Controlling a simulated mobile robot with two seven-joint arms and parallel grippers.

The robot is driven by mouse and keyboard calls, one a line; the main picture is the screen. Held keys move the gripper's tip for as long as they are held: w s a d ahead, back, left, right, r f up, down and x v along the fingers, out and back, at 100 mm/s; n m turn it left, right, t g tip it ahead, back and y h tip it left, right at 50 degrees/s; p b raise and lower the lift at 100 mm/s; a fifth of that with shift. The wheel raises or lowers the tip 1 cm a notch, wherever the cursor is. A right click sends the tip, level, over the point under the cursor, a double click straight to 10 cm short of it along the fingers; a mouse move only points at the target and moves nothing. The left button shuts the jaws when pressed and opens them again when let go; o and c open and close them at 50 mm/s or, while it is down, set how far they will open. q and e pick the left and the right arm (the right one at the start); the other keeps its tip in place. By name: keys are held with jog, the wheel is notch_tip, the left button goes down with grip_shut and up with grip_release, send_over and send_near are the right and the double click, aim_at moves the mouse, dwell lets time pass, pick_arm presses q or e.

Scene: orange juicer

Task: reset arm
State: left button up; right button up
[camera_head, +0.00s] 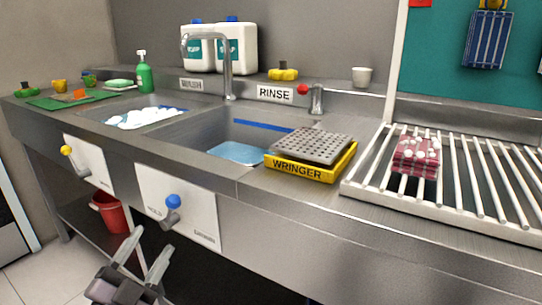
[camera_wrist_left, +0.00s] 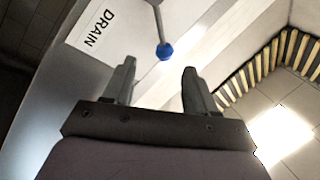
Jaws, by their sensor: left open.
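My left gripper (camera_head: 146,258) is open and empty at the bottom left of the head view, low in front of the sink unit. In the left wrist view its two fingers (camera_wrist_left: 160,85) stand apart with nothing between them. Beyond the fingertips is a blue knob (camera_wrist_left: 165,51) on a lever; a panel beside it reads DRAIN (camera_wrist_left: 97,30). In the head view a blue knob (camera_head: 173,201) shows on a white front panel (camera_head: 196,207), above and right of the gripper, apart from it. My right gripper is in neither view.
A steel counter holds a soapy sink (camera_head: 146,117) and a rinse basin (camera_head: 203,131). A yellow WRINGER tray (camera_head: 300,171) and a slatted rack (camera_head: 365,188) with a folded red cloth (camera_head: 416,156) stand to the right. A red bucket (camera_head: 108,214) is below the counter.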

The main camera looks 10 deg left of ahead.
pick_arm(q)
jog(key=s+d+f+n+g, duration=0.4)
jog(key=s+d+f+g, duration=0.15)
jog(key=f, duration=0.45)
jog(key=s+d+f+n+g, duration=0.5)
jog(key=s+d+f, duration=0.1)
jog(key=f, duration=0.5)
jog(key=s+a+r+p, duration=0.2)
jog(key=r+p, duration=0.5)
jog(key=p, duration=0.4)
jog(key=s+a+r+y+p, duration=0.1)
jog(key=a+r+p, duration=0.1)
jog(key=r+p, duration=0.5)
jog(key=g+p, duration=0.1)
jog(key=p, duration=0.4)
jog(key=shift+s+n, duration=0.3)
jog(key=shift+s, duration=0.05)
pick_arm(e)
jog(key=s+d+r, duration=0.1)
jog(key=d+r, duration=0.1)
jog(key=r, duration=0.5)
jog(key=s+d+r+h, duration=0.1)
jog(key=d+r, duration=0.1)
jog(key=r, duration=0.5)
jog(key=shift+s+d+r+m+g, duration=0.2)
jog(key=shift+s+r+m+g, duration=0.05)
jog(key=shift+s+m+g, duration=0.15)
